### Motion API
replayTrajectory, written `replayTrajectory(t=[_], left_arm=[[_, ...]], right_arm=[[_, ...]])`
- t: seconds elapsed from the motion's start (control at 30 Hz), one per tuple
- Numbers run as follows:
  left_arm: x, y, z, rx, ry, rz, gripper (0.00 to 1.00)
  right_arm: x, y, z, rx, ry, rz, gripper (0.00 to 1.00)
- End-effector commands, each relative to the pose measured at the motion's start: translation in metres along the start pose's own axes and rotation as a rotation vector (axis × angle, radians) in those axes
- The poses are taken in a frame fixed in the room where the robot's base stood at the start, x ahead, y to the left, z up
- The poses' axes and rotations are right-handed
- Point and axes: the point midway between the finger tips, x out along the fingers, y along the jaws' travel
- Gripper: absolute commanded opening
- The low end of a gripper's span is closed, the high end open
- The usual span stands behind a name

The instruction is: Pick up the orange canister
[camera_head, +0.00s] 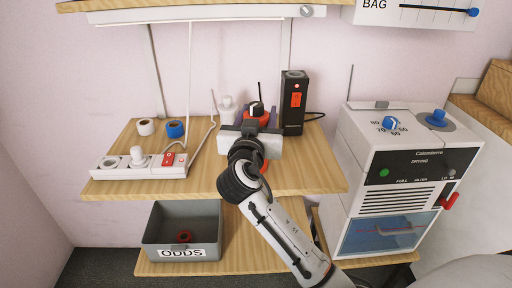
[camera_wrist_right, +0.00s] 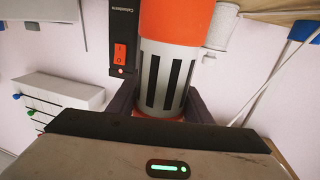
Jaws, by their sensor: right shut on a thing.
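The orange canister (camera_head: 259,119) shows only in part in the head view, behind my right gripper (camera_head: 256,114) over the back of the wooden shelf. In the right wrist view the canister (camera_wrist_right: 180,18) has a bright orange part at the top and a grey cylinder with black slots below it. The dark fingers of my right gripper (camera_wrist_right: 160,105) stand on both sides of the grey part and are shut on it. The canister's base is largely hidden, so I cannot tell whether it touches the shelf. My left gripper is not in view.
A black box with an orange switch (camera_head: 293,103) stands close right of the canister. A white bottle (camera_head: 226,108) stands close left. A power strip (camera_head: 140,164) and two tape rolls lie on the left of the shelf (camera_head: 310,180). A drying machine (camera_head: 400,165) stands right.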

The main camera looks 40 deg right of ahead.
Motion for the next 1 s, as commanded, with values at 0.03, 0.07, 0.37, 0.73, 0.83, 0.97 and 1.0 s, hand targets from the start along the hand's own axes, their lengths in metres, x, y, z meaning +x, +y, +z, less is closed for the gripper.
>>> replayTrajectory(t=[0.03,0.07,0.37,0.73,0.83,0.97,1.0], left_arm=[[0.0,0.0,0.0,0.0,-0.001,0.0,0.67],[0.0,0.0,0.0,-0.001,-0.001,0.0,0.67],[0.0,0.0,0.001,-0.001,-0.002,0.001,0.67],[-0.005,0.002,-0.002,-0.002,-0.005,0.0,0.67],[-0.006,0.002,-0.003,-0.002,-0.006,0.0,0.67],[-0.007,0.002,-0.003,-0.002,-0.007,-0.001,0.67],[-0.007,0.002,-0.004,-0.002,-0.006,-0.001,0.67]], right_arm=[[0.0,0.0,0.0,0.001,-0.001,0.0,0.1],[0.0,0.0,0.0,0.001,-0.001,0.0,0.05],[0.0,0.0,-0.002,0.002,0.003,0.0,0.0],[0.0,0.0,-0.053,0.01,0.007,-0.001,0.0],[0.0,0.0,-0.073,0.01,0.006,0.0,0.0],[0.0,0.0,-0.091,0.007,0.006,-0.001,0.0],[0.0,0.0,-0.094,0.005,0.005,-0.001,0.0]])
